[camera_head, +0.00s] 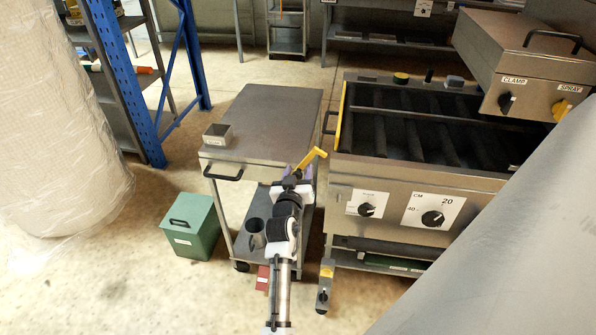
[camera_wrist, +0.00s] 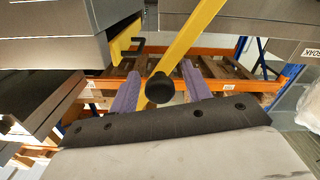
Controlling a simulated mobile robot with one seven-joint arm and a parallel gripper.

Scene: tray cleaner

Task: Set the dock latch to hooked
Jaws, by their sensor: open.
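The dock latch is a yellow bar (camera_head: 309,160) at the front left corner of the steel machine, beside the cart. In the wrist view the yellow bar (camera_wrist: 192,32) runs down from the top to a round black knob (camera_wrist: 160,88). My gripper (camera_head: 298,173) is at the bar's lower end. Its purple fingers (camera_wrist: 161,74) are open, one on each side of the knob, with visible gaps. I cannot tell whether the bar engages a catch.
The steel cart (camera_head: 268,115) stands left of the machine (camera_head: 405,172), with a small metal box (camera_head: 218,135) on top. A green bin (camera_head: 194,226) is on the floor at left. A wrapped load (camera_head: 55,120) and a blue rack (camera_head: 115,75) stand farther left.

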